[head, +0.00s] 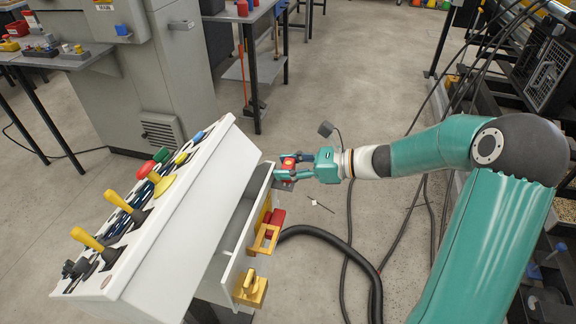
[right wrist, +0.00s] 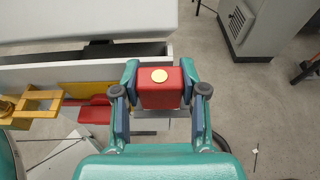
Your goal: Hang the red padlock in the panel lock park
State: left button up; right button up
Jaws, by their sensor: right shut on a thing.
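The red padlock (right wrist: 158,92), a red block with a round gold disc on top, is between the two fingers of my right gripper (right wrist: 160,94) in the right wrist view. In the head view the padlock (head: 288,164) and my right gripper (head: 287,170) are at the far end of the white panel (head: 185,220). The panel's side carries yellow brackets (head: 263,240) and a red part (head: 275,221), nearer than the gripper. The red part (right wrist: 96,110) and a yellow bracket (right wrist: 38,105) lie left of the padlock in the wrist view. The padlock's shackle cannot be made out. My left gripper is out of view.
The sloping panel top carries yellow levers (head: 88,239) and coloured buttons (head: 146,170). A grey cabinet (head: 160,80) stands behind it. A black hose (head: 350,235) lies on the floor below my right arm. Open floor lies beyond the gripper.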

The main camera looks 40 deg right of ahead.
jog(key=shift+f, duration=0.4)
jog(key=o, duration=1.3)
jog(key=shift+s, duration=0.1)
jog(key=v, duration=1.2)
